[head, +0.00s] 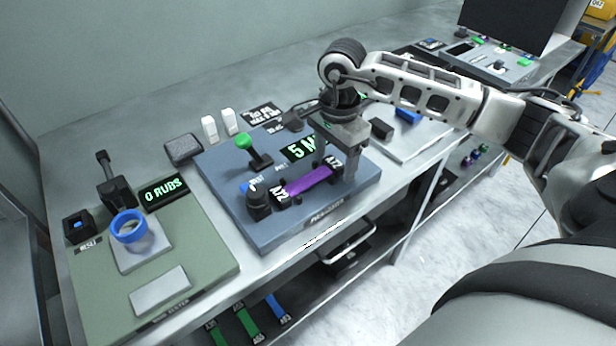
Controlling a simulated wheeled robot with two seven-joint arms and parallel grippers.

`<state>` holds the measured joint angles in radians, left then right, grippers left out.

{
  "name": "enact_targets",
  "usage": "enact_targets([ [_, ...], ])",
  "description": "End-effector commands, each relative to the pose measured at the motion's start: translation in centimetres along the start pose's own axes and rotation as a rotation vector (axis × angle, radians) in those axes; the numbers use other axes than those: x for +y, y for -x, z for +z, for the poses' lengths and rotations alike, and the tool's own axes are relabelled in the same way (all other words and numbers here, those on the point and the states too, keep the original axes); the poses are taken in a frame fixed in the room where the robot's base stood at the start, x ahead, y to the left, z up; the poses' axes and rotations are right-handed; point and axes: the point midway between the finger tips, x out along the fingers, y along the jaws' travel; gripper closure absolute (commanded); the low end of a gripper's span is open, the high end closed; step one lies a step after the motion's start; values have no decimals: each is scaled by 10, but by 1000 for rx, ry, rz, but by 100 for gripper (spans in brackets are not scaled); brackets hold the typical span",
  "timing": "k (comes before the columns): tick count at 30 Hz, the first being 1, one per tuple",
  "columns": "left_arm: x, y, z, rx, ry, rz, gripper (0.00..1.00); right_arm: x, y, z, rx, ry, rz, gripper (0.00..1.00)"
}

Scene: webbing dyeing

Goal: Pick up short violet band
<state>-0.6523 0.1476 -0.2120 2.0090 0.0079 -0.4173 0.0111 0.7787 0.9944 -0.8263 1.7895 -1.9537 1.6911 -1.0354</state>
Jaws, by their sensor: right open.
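The short violet band (308,181) lies on the blue-grey machine panel, stretched between two dark end pieces with white markings. My right gripper (335,172) is above the band's right part, pointing down, with its fingers apart. One finger is on each side of the band or close to it; whether they touch it I cannot tell. My left gripper is not in view.
The blue-grey panel (222,175) carries a green-knobbed lever (245,142), a black knob (258,203) and a display. To the left, a green panel (205,262) holds a blue ring (129,226). Green and blue bands lie on a lower shelf.

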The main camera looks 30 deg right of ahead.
Motion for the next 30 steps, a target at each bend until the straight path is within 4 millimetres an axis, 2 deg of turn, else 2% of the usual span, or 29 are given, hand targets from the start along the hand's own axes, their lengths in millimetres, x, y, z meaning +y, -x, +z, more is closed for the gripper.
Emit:
enact_targets([
  [3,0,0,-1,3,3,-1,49,0,0,0,0,0,0,33],
  [4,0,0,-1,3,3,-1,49,0,0,0,0,0,0,38],
  [9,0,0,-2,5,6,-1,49,0,0,0,0,0,0,82],
  [11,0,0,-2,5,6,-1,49,0,1,0,0,0,0,82],
  [12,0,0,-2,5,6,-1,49,0,1,0,0,0,0,86],
  [23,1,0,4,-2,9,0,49,-1,9,0,0,0,-2,86],
  [28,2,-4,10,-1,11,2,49,-1,33,0,1,1,-7,86],
  [30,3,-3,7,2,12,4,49,12,45,-2,3,0,-4,86],
])
